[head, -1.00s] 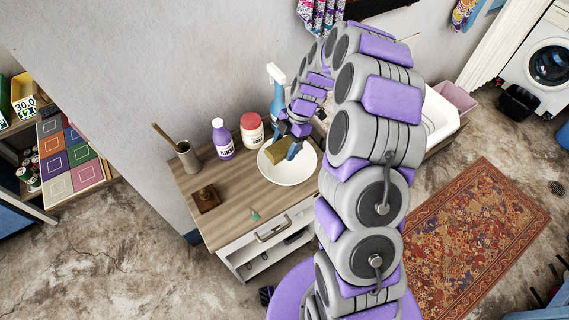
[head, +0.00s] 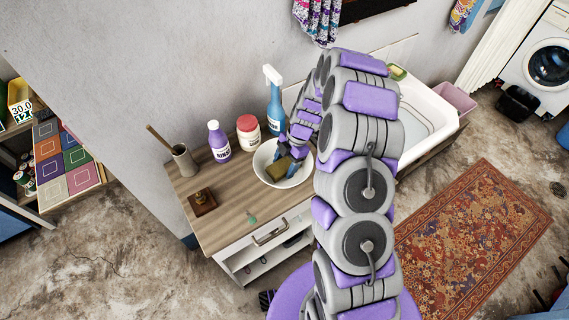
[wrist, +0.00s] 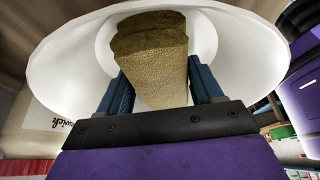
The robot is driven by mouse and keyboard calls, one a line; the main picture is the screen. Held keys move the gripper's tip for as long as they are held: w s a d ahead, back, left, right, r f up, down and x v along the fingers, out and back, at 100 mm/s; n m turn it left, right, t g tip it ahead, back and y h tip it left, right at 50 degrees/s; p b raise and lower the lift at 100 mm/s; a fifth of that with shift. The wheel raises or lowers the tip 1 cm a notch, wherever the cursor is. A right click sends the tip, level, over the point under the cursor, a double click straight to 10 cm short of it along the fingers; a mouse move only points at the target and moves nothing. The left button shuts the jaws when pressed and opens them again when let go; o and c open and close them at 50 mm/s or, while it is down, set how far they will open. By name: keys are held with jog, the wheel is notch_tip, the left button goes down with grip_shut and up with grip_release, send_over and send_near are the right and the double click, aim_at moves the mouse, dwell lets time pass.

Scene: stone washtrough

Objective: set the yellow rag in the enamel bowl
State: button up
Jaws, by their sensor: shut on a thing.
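The yellow rag (head: 279,168) is a dull yellow-brown folded block. It shows large in the wrist view (wrist: 152,55), between the two blue fingers. My gripper (head: 288,160) is shut on the rag and holds it over the inside of the white enamel bowl (head: 264,154). In the wrist view the white bowl (wrist: 70,65) surrounds the rag and the fingertips. I cannot tell whether the rag touches the bowl's bottom. My gripper hides part of the bowl's right side in the head view.
Behind the bowl stand a purple bottle (head: 219,142), a red-lidded jar (head: 249,134) and a blue spray bottle (head: 275,103). A cup with a brush (head: 184,160) and a small wooden block (head: 202,202) are on the left. The white basin (head: 428,120) is at right.

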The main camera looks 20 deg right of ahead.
jog(key=o, duration=1.1)
jog(key=shift+d, duration=0.15)
jog(key=shift+o, duration=0.4)
jog(key=shift+a, duration=0.2)
jog(key=shift+r, duration=0.1)
jog(key=p+v, duration=0.1)
jog(key=v, duration=1)
jog(key=shift+d+p, duration=0.15)
jog(key=shift+p, duration=0.15)
jog(key=shift+r, duration=0.45)
